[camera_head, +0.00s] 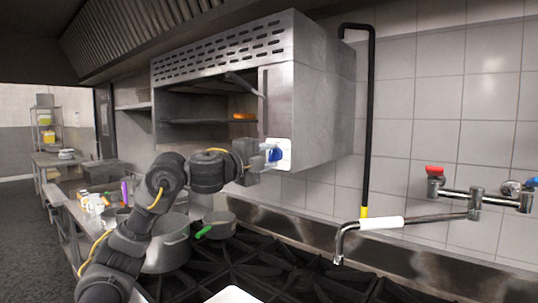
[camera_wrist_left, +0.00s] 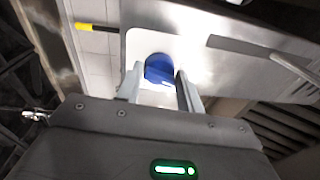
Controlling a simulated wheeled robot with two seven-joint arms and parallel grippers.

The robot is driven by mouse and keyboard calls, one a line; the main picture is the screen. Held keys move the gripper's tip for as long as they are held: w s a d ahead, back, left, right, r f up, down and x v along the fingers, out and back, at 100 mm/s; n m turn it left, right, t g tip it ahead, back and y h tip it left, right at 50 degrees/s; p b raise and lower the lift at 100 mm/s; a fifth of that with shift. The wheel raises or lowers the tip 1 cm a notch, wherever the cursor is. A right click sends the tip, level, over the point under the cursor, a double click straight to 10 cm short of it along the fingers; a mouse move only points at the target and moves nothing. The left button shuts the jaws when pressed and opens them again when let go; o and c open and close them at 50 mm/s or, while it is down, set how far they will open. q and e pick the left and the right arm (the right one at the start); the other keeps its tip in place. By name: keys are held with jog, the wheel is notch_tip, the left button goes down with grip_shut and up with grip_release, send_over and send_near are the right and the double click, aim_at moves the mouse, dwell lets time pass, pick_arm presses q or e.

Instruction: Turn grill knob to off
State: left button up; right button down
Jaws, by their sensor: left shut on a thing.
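The grill (camera_head: 318,112) is a steel wall unit with slotted vents, mounted above the stove. Its blue knob (camera_head: 274,155) sits on a white plate (camera_head: 285,162) at the lower front corner. In the left wrist view the blue knob (camera_wrist_left: 159,69) is between the two fingers, against the white plate (camera_wrist_left: 190,42). My left gripper (camera_head: 270,154) is shut on the knob; it also shows in the left wrist view (camera_wrist_left: 160,88). The knob's exact angle is hard to tell. My right gripper is not in view.
Below are a black stove grate (camera_head: 275,262), a large pot (camera_head: 166,246) and a smaller pan (camera_head: 220,226) with a green handle. A tap (camera_head: 400,221) with red and blue handles juts from the tiled wall at right. A black pipe (camera_head: 369,120) runs down beside the grill.

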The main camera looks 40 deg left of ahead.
pick_arm(q)
jog(key=shift+w+d+f+n+p, duration=0.15)
jog(key=shift+n+p, duration=0.1)
jog(key=shift+n, duration=0.6)
jog(key=shift+s+f+n+p, duration=0.1)
jog(key=shift+n+p, duration=0.1)
jog(key=shift+n, duration=0.65)
jog(key=shift+f, duration=0.1)
jog(key=o, duration=0.9)
jog(key=shift+o, duration=0.2)
jog(key=shift+n, duration=0.3)
jog(key=s+b, duration=0.2)
jog(key=s, duration=0.8)
jog(key=shift+s+a+f+b, duration=0.25)
jog(key=shift+s+f+b, duration=0.05)
jog(key=shift+s+f, duration=0.1)
